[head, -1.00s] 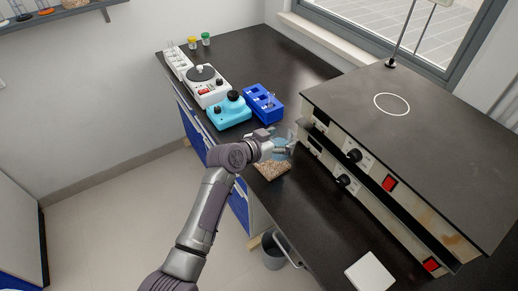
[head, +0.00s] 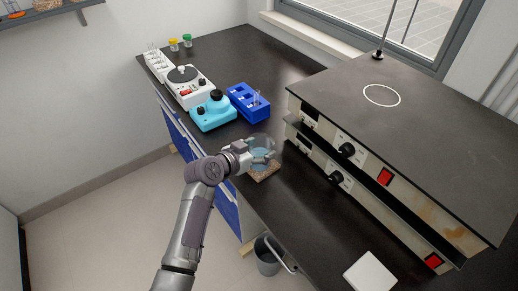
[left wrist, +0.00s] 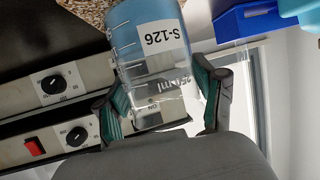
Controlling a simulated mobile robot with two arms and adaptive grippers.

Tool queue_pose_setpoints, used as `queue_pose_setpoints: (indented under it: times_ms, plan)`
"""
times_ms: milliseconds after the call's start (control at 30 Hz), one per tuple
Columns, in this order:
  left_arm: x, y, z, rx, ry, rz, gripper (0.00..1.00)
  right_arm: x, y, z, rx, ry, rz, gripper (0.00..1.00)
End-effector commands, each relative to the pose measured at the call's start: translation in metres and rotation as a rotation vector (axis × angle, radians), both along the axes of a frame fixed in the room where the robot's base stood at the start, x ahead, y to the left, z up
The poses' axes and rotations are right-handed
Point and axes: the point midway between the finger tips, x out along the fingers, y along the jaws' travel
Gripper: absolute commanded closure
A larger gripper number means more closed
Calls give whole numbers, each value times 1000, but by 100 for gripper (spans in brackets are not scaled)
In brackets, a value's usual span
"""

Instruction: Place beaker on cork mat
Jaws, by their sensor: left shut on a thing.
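The clear glass beaker (head: 261,146) with blue liquid is held upright at the near-left edge of the black bench. In the left wrist view the beaker (left wrist: 152,45) shows a label "S-126". My left gripper (head: 258,160) is shut on it, with one finger on each side of the glass. The speckled brown cork mat (head: 266,175) lies under the beaker, partly hidden by it and the gripper. A corner of the mat (left wrist: 88,10) shows in the left wrist view. I cannot tell whether the beaker's base touches the mat. My right gripper is not in view.
A blue tube rack (head: 248,102), a turquoise device (head: 213,113) and a white hotplate stirrer (head: 188,88) stand behind the beaker. A large instrument (head: 400,130) with knobs and red switches stands to the right. A white slab (head: 370,272) lies at the front of the bench.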

Motion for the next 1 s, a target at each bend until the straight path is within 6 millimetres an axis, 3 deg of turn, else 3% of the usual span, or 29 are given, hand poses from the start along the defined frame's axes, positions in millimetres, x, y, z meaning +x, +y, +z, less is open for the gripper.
queue_pose_setpoints:
  times_ms: [33,167,567,1000]
  plan:
    - [0,0,-1,0,0,0,28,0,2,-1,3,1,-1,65]
    - [0,0,-1,0,0,0,6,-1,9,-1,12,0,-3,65]
    - [0,-1,6,-2,-1,0,6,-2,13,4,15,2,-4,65]
    - [-58,51,34,3,-4,0,6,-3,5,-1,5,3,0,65]
